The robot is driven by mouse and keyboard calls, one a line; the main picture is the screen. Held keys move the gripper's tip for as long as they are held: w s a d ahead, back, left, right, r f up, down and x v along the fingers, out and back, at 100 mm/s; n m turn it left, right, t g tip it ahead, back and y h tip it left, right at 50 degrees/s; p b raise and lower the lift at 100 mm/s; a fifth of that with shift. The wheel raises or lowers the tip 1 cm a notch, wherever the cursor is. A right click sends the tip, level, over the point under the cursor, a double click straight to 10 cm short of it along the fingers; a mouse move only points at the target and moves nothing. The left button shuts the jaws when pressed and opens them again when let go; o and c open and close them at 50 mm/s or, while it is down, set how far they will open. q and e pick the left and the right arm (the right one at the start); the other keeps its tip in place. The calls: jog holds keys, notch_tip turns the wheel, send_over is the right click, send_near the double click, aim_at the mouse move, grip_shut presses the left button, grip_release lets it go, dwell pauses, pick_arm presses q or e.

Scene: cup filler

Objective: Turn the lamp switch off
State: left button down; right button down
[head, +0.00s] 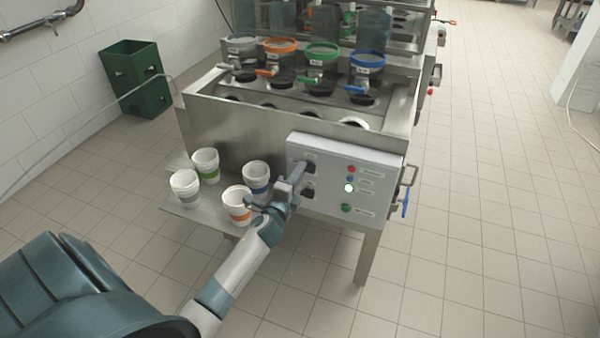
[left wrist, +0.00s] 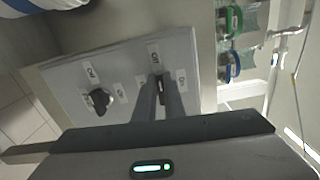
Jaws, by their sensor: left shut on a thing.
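A light grey control panel (head: 330,152) is on the front of the steel filling machine, with two black rotary switches one above the other. My left gripper (head: 298,174) is at the upper switch (head: 311,168). In the left wrist view the fingers (left wrist: 160,100) are shut on this black switch (left wrist: 163,84), with small labels around it. The lower switch (head: 308,192) is free, and shows in the left wrist view (left wrist: 98,100). The panel has red, blue and green buttons and a glowing white-green lamp (head: 348,188). I cannot read which switch is the lamp's. My right gripper is not in view.
Several white cups with coloured bands, such as the orange one (head: 237,204), stand on a steel shelf (head: 190,214) left of the panel, close to my left arm. A blue handle (head: 406,204) is at the panel's right. Open tiled floor lies to the right.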

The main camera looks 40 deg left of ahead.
pick_arm(q)
jog(key=shift+f+n, duration=0.15)
jog(key=shift+n, duration=0.45)
jog(key=c, duration=1.8)
grip_release()
jog(key=shift+c, duration=0.2)
jog(key=shift+s, duration=0.15)
